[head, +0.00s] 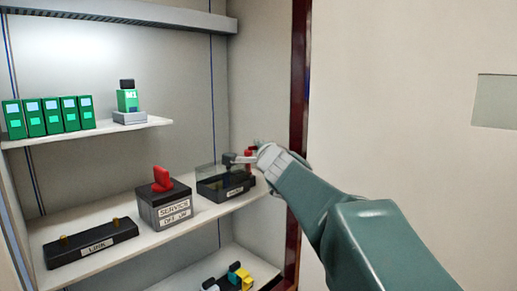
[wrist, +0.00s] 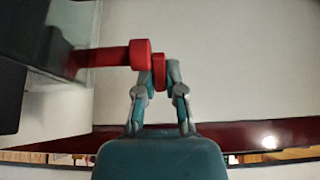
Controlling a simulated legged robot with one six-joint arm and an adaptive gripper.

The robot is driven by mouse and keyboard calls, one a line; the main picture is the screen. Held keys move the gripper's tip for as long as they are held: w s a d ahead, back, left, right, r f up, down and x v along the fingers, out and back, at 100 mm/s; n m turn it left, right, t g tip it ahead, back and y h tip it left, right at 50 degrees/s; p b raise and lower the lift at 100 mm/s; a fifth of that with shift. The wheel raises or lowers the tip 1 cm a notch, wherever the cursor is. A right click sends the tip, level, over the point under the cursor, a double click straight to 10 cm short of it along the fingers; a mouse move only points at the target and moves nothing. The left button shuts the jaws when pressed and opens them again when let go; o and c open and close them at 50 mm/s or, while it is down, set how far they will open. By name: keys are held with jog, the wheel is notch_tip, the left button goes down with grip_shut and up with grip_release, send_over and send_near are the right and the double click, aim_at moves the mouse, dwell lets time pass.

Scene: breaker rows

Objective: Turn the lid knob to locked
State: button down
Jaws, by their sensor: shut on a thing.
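A dark box with a clear lid (head: 221,177) sits at the right end of the middle shelf, with a label on its front. A red knob (wrist: 141,54) on a red shaft shows in the wrist view, reaching out from the dark box at left. My gripper (wrist: 160,75) is shut on the red end part of the knob, one finger to each side. In the head view my gripper (head: 247,158) is at the right side of the lidded box and hides most of the knob. The knob's lock markings cannot be read.
A grey box (head: 165,205) with a red handle and a "SERVICE" label stands left of the lidded box. A black "LINK" block (head: 90,243) lies further left. Green modules (head: 48,117) stand on the upper shelf. The cabinet's dark red edge (head: 299,100) is close to my arm.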

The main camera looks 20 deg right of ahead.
jog(key=shift+f, duration=0.35)
jog(key=c, duration=0.7)
grip_release()
jog(key=shift+a+r, duration=0.1)
jog(key=shift+r, duration=0.05)
jog(key=s, duration=0.4)
jog(key=s+a, duration=0.1)
jog(key=s, duration=0.6)
jog(key=shift+s+a, duration=0.35)
jog(key=shift+s, duration=0.05)
